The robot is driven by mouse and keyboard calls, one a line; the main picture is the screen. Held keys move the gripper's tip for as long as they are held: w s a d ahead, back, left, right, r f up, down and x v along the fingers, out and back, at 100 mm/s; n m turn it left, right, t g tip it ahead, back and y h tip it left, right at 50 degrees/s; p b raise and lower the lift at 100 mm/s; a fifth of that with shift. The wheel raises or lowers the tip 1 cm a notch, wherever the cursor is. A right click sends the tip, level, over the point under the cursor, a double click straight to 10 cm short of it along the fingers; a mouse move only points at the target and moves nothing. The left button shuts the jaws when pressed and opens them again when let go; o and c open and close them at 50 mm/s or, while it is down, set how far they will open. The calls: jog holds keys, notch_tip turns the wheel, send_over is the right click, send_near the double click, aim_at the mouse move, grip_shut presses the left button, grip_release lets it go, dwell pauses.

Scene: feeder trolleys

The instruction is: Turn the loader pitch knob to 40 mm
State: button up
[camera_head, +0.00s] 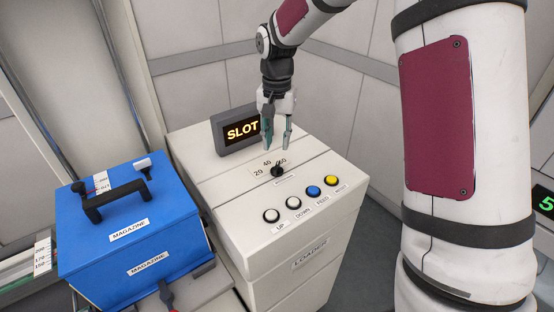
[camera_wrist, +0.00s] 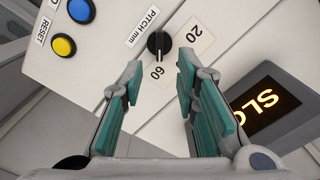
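The loader pitch knob (camera_head: 277,171) is a small black knob on the cream loader top, with a scale of 20, 40 and 60 behind it. It also shows in the wrist view (camera_wrist: 159,43), beside the "PITCH mm" label. Its pointer seems to face the 60 mark; in the wrist view the 40 mark is hidden, apparently behind a finger. My gripper (camera_head: 277,147) is above and just behind the knob, pointing down.
A display (camera_head: 241,130) reading "SLOT" stands close behind the gripper on the loader (camera_head: 310,262). UP, DOWN, blue FEED (camera_head: 313,191) and yellow RESET (camera_head: 330,181) buttons line the front. A blue magazine box (camera_head: 130,235) with a black handle stands at left.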

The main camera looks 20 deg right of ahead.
aim_at(277, 165)
notch_tip(277, 165, down, 8)
jog(key=shift+r+p, duration=0.15)
jog(key=shift+p, duration=0.35)
grip_shut()
